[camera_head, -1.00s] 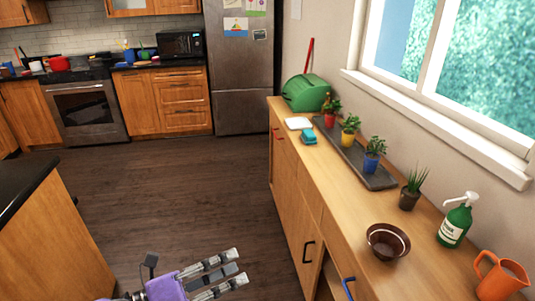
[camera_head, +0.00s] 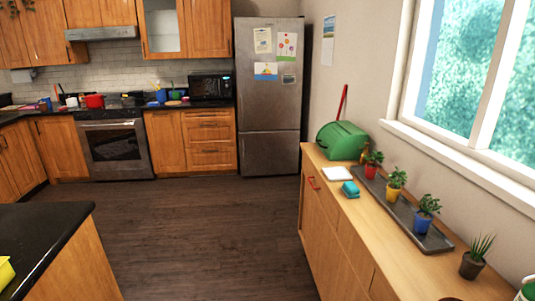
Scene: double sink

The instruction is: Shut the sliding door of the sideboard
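The wooden sideboard (camera_head: 330,245) stands along the wall on the right. Neither of my grippers is in view.
A dark-topped counter (camera_head: 42,238) stands at the left. Open floor (camera_head: 200,232) lies between.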

